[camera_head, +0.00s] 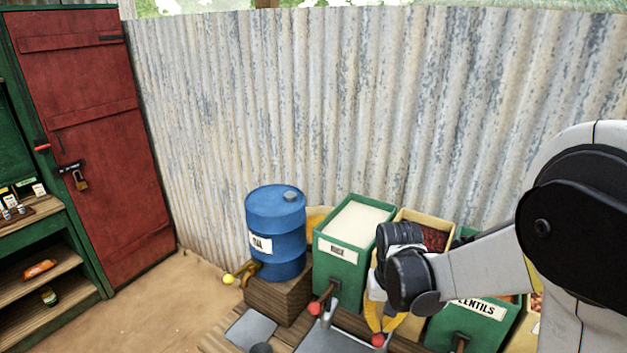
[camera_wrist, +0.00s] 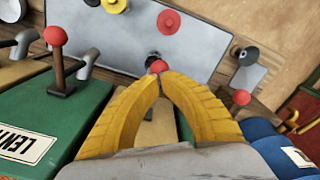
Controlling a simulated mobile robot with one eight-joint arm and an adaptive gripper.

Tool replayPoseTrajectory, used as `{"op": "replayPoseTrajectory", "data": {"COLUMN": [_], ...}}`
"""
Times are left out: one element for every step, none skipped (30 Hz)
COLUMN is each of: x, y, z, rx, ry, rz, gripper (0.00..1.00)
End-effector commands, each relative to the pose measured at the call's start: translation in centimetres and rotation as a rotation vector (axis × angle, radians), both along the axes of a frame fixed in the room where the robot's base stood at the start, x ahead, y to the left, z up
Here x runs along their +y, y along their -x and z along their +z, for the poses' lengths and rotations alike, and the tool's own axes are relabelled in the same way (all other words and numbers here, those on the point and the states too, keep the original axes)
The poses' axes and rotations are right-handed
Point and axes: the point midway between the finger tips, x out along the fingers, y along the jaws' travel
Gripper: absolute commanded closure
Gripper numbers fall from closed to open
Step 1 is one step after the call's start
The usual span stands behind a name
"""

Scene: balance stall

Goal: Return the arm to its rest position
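My gripper (camera_wrist: 158,76) has two curved yellow fingers whose tips come together in the wrist view. A red lever knob (camera_wrist: 158,66) shows just beyond the tips; I cannot tell whether they touch it. In the head view my gripper (camera_head: 385,322) points down in front of the bins, close to a red knob (camera_head: 378,340). My arm reaches in from the right and hides part of the bins. Nothing is seen held between the fingers.
A blue drum (camera_head: 275,235) stands on a wooden block left of the green bin (camera_head: 340,275). The lentils bin (camera_head: 470,325) is partly behind my arm. A metal plate (camera_wrist: 135,35) holds coloured discs. A corrugated wall (camera_head: 330,100) stands behind; bare ground is at left.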

Motion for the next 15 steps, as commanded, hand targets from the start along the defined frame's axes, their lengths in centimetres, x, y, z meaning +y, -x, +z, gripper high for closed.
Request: {"op": "replayPoseTrajectory", "data": {"x": [0.0,0.0,0.0,0.0,0.0,0.0,0.0,0.0,0.0,0.0,0.0,0.0,0.0,0.0,0.0], "y": [0.4,0.6,1.0,1.4,1.8,2.4,2.9,3.4,4.1,4.7,5.2,6.0,6.7,7.2,8.0], "z": [-0.6,-0.6,-0.7,-0.9,-1.0,-1.1,-1.3,-1.4,-1.6,-1.9,-2.1,-2.6,-3.0,-3.4,-4.0], "rx": [-0.018,-0.033,-0.058,-0.079,-0.102,-0.136,-0.162,-0.188,-0.222,-0.248,-0.273,-0.307,-0.332,-0.358,-0.391], "ry": [0.0,0.0,0.0,0.001,0.001,0.002,0.003,0.004,0.005,0.006,0.008,0.009,0.011,0.011,0.014], "rz": [0.003,0.005,0.01,0.014,0.018,0.023,0.027,0.031,0.037,0.041,0.046,0.052,0.056,0.06,0.065], "gripper": [1.0,1.0,1.0,1.0,1.0,1.0,1.0,1.0,1.0,1.0,1.0,1.0,1.0,1.0,1.0]}}
